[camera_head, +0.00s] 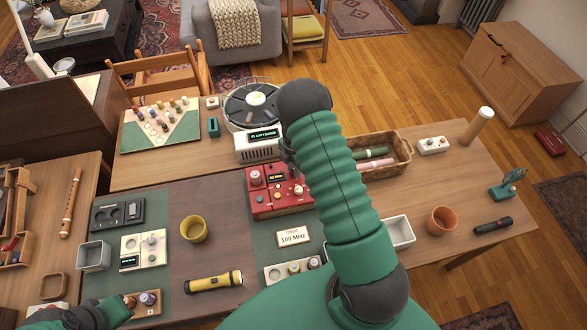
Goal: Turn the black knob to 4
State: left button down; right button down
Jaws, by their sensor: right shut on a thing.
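My right arm rises across the middle of the view and hides much of the table behind it. Only a small dark part of my right gripper (289,152) shows at the left edge of the sleeve, above the red panel (262,205). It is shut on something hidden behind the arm. I cannot make out a black knob or a number 4. The red panel carries a display and several knobs and buttons. My left arm shows at the lower left, beside a small wooden block with a purple knob (148,298); I cannot tell its jaw state.
A beige panel (130,246), yellow cup (194,229), yellow flashlight (214,282) and a "100 MHz" card (294,237) stand nearby. A basket (398,152), white tray (403,232) and orange cup (440,220) are right. The right table end has free room.

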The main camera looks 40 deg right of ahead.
jog(key=m, duration=0.2)
jog(key=m+b, duration=0.1)
jog(key=m, duration=0.1)
jog(key=shift+w+d+m, duration=0.1)
jog(key=shift+d+m, duration=0.2)
jog(key=shift+d, duration=0.05)
jog(key=m+b, duration=0.1)
jog(key=m, duration=0.9)
jog(key=shift+m+b, duration=0.4)
jog(key=m, duration=0.3)
jog(key=shift+s+a+f, duration=0.1)
jog(key=shift+s, duration=0.1)
jog(key=shift+m, duration=0.5)
jog(key=shift+s, duration=0.1)
jog(key=c, duration=1.4)
grip_release()
jog(key=shift+o, duration=1)
